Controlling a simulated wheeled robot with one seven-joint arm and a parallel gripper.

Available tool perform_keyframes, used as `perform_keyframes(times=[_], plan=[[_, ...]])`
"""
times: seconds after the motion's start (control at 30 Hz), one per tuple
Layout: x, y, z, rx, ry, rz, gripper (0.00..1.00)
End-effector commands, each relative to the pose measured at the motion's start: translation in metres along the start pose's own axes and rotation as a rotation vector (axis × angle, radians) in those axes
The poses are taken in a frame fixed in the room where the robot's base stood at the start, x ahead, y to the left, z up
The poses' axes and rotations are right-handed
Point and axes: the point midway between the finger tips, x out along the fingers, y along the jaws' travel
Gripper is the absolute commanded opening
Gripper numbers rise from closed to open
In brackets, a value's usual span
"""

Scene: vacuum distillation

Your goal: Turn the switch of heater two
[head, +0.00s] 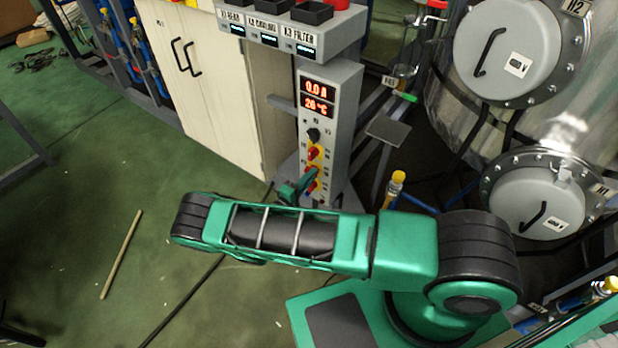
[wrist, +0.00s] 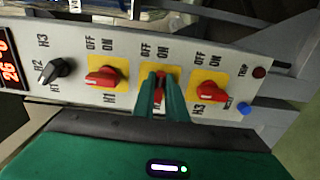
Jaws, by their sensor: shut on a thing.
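The grey heater panel (wrist: 82,92) carries three red rotary switches on yellow plates marked OFF and ON. The middle switch (wrist: 159,102), heater two, is between my green gripper fingers (wrist: 161,84) in the wrist view. My gripper is shut on it, and the fingers hide most of its handle and label. The H1 switch (wrist: 103,78) and the H3 switch (wrist: 208,90) sit on either side. In the head view my gripper (head: 309,177) is at the front of the panel (head: 343,115), covering the middle switch.
A black selector knob (wrist: 55,71) is beside H1; a blue button (wrist: 243,109) and a dark red trip lamp (wrist: 259,72) are past H3. A white cabinet (head: 215,80) stands left and a steel vessel (head: 560,95) right.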

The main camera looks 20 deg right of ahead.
Motion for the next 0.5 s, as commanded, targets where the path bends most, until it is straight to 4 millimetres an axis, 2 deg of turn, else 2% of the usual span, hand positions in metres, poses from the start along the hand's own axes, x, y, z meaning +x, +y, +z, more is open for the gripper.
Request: perform_keyframes(times=[0.47,0.5], plan=[[-0.0018,-0.0039,-0.0009,0.014,0.004,-0.009,0.00],[-0.0018,-0.0040,-0.0009,0.014,0.004,-0.009,0.14]])
